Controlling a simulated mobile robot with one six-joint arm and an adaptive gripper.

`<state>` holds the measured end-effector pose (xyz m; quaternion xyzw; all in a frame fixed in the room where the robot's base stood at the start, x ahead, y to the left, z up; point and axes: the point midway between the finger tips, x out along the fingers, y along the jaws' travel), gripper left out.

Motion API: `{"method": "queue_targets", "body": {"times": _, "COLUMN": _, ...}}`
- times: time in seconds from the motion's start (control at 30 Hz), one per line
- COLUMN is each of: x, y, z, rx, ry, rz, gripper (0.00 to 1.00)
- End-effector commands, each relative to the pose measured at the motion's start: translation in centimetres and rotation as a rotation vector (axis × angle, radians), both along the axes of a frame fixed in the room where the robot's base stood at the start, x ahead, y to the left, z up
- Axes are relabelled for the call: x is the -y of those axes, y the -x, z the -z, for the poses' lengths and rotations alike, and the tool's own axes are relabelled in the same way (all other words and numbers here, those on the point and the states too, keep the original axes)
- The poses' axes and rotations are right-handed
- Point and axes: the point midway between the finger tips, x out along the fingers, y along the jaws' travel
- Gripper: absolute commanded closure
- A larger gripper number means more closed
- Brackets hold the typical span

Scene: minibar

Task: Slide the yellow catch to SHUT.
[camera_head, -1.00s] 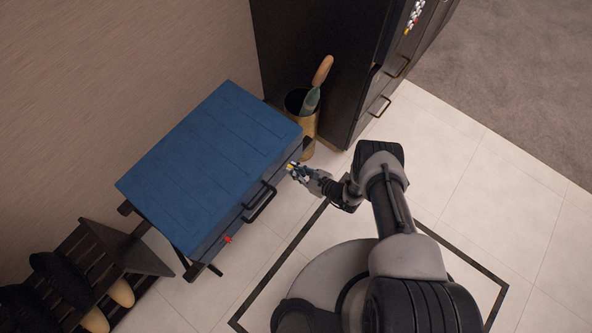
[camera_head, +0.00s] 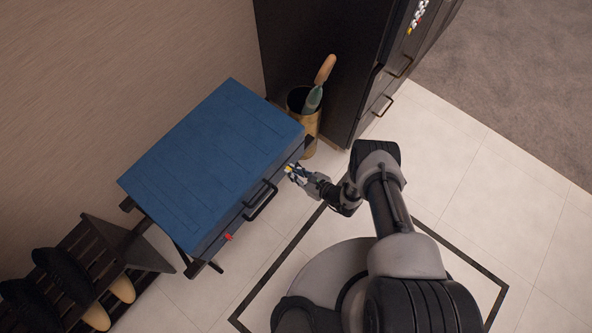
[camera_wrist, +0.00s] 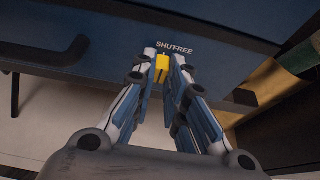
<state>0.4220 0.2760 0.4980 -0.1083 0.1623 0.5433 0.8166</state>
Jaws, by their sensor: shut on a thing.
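The yellow catch (camera_wrist: 162,67) sits on the blue front of the chest (camera_wrist: 225,60), just below the white lettering SHUT FREE. In the wrist view it lies under the SHUT part of the lettering. My gripper (camera_wrist: 165,75) has its two fingers on either side of the catch, shut on it. In the head view my gripper (camera_head: 296,174) is at the right part of the chest's front, and the catch shows only as a small yellow spot (camera_head: 288,169). The fingers partly hide the catch's sides.
A black bar handle (camera_head: 260,201) and a red part (camera_head: 228,237) are farther left along the chest's front. A shoe rack (camera_head: 75,262) stands at left.

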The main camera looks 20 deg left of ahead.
Motion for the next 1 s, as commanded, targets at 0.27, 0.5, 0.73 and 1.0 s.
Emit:
{"method": "queue_targets", "body": {"times": 0.27, "x": -0.1, "y": 0.4, "z": 0.1, "rx": -0.004, "ry": 0.0, "rz": -0.008, "gripper": 0.74}}
{"method": "queue_targets", "body": {"times": 0.5, "x": -0.1, "y": 0.2, "z": 0.1, "rx": -0.002, "ry": -0.001, "rz": -0.006, "gripper": 0.67}}
{"method": "queue_targets", "body": {"times": 0.73, "x": 0.3, "y": 0.3, "z": -0.1, "rx": -0.002, "ry": 0.0, "rz": -0.004, "gripper": 0.67}}
{"method": "queue_targets", "body": {"times": 1.0, "x": 4.3, "y": 1.7, "z": -1.8, "rx": -0.005, "ry": 0.0, "rz": 0.003, "gripper": 0.67}}
